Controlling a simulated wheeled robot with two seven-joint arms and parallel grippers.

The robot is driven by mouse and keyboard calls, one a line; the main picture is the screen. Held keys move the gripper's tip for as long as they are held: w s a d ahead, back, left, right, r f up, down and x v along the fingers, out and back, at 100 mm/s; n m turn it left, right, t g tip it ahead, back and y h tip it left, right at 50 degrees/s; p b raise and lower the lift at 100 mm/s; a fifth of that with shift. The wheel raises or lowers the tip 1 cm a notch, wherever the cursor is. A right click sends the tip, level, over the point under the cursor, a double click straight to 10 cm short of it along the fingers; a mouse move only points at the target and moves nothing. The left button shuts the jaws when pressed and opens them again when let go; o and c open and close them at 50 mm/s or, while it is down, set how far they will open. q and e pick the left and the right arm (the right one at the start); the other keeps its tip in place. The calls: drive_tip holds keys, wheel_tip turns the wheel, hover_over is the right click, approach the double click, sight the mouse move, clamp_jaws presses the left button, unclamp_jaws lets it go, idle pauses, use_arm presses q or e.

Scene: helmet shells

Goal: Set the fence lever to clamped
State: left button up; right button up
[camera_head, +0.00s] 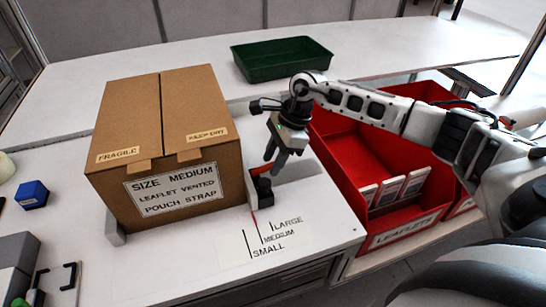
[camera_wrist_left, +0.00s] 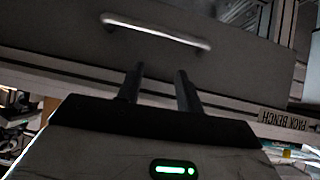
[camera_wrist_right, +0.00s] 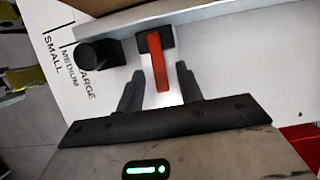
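The red fence lever (camera_wrist_right: 158,65) sticks out from a black pivot block on the pale fence (camera_wrist_right: 205,15). In the head view the lever (camera_head: 262,170) shows small and red, with a black knob (camera_head: 262,189) near it, beside the carton. My right gripper (camera_head: 271,161) is at the lever. In the right wrist view the right gripper (camera_wrist_right: 160,85) is open, with the lever's free end between its fingers and a gap on both sides. My left gripper (camera_wrist_left: 158,80) is open and empty, facing a grey drawer front; the head view does not show it.
A closed carton (camera_head: 165,145) stands left of the fence. Size marks (camera_head: 270,236) are printed on the white bench in front. A red bin (camera_head: 385,170) with leaflets is at right, a green tray (camera_head: 282,58) behind. A drawer handle (camera_wrist_left: 155,31) is beyond the left gripper.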

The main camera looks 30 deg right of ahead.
use_arm(q)
drive_tip(key=shift+w+r, duration=0.15)
use_arm(e)
drive_tip(key=shift+a+f, duration=0.1)
drive_tip(key=shift+f, duration=0.1)
clamp_jaws()
drive_tip(key=f+y+b, duration=0.1)
drive_tip(key=b, duration=0.2)
drive_tip(key=shift+d+f, duration=0.15)
drive_tip(key=shift+d, duration=0.05)
drive_tip(key=shift+f+y+b, duration=0.1)
drive_tip(key=shift+y+b, duration=0.2)
drive_tip(key=shift+b, duration=0.4)
drive_tip(key=shift+t+y+b, duration=0.3)
drive_tip(key=shift+b, duration=0.1)
drive_tip(key=shift+r, duration=0.3)
unclamp_jaws()
use_arm(q)
drive_tip(key=shift+w+d+f+n+t+h, duration=0.15)
drive_tip(key=shift+d+f+n, duration=0.1)
drive_tip(key=shift+f, duration=0.2)
drive_tip(key=shift+w+d+f+n+t+h, duration=0.1)
drive_tip(key=shift+d+f+n+t+h, duration=0.1)
drive_tip(key=shift+f, duration=0.25)
